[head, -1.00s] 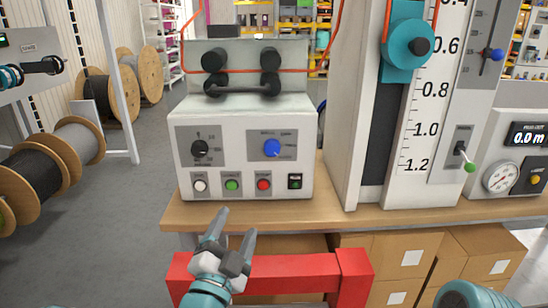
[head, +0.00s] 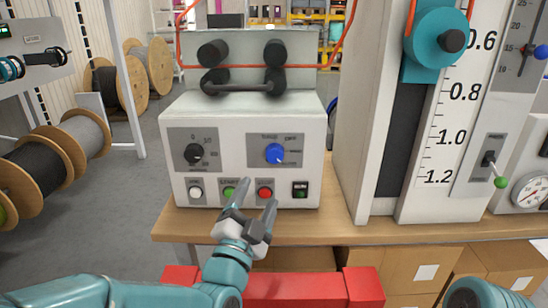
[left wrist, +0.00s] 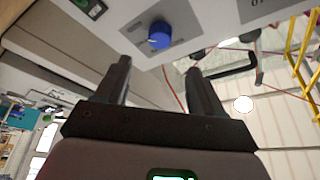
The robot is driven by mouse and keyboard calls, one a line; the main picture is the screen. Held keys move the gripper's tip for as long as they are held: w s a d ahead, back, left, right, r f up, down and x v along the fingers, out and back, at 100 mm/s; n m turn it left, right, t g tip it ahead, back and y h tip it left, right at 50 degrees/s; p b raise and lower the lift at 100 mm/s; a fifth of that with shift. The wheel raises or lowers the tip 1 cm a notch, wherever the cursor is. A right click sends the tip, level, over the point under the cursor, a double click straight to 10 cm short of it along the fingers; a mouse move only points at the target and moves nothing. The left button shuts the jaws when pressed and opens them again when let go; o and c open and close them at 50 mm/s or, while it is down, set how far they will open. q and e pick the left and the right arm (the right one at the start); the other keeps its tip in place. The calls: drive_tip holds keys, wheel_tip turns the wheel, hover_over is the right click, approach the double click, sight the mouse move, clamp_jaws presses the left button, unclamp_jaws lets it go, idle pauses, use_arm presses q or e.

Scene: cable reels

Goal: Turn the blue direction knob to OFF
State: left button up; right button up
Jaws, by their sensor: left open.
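The blue direction knob (head: 274,153) is on a grey label plate at the upper right of the white control box's front. Its labels are too small to read surely, and I cannot tell which one it points to. My left gripper (head: 255,196) is open and empty, below and in front of the knob, with its fingers pointing up toward the panel. In the left wrist view the blue knob (left wrist: 159,36) lies beyond the open fingertips (left wrist: 160,68), roughly between them and apart from them. My right gripper is not in view.
The white control box (head: 180,119) also has a black knob (head: 194,154), a white button (head: 196,192), a green button (head: 229,193), a red button (head: 265,193) and a dark switch (head: 300,190). It stands on a wooden bench (head: 340,229). A tall scale column (head: 425,205) stands right.

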sight(274, 158)
use_arm(q)
drive_tip(key=p+x, duration=0.1)
drive_tip(key=x, duration=1)
drive_tip(key=shift+w+d, duration=0.15)
drive_tip(key=c, duration=1.1)
drive_tip(key=shift+o, duration=0.2)
